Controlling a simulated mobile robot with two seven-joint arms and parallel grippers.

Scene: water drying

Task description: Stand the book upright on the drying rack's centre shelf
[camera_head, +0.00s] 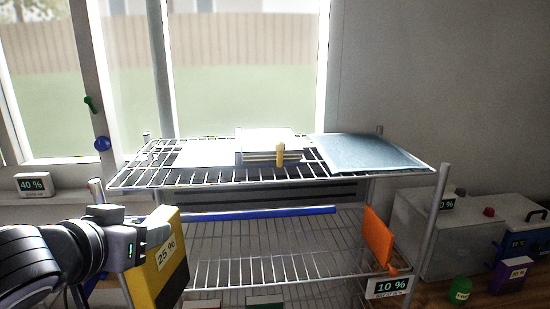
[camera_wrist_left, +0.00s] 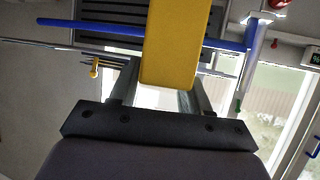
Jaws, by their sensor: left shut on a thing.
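My left gripper (camera_head: 138,243) comes in from the left and is shut on a yellow book (camera_head: 160,249) with a "25 %" label and a dark lower part. The book is held tilted at the left front side of the drying rack (camera_head: 437,200), below its top shelf. In the left wrist view the yellow book (camera_wrist_left: 170,45) stands between the two fingers (camera_wrist_left: 160,85). The rack's middle wire shelf (camera_head: 290,271) shows to the right of the book, with its left part hidden by it. My right gripper is not in view.
The top shelf holds a white-and-dark stack (camera_head: 268,146) and a blue-grey sheet (camera_head: 367,153). Boxes stand at right.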

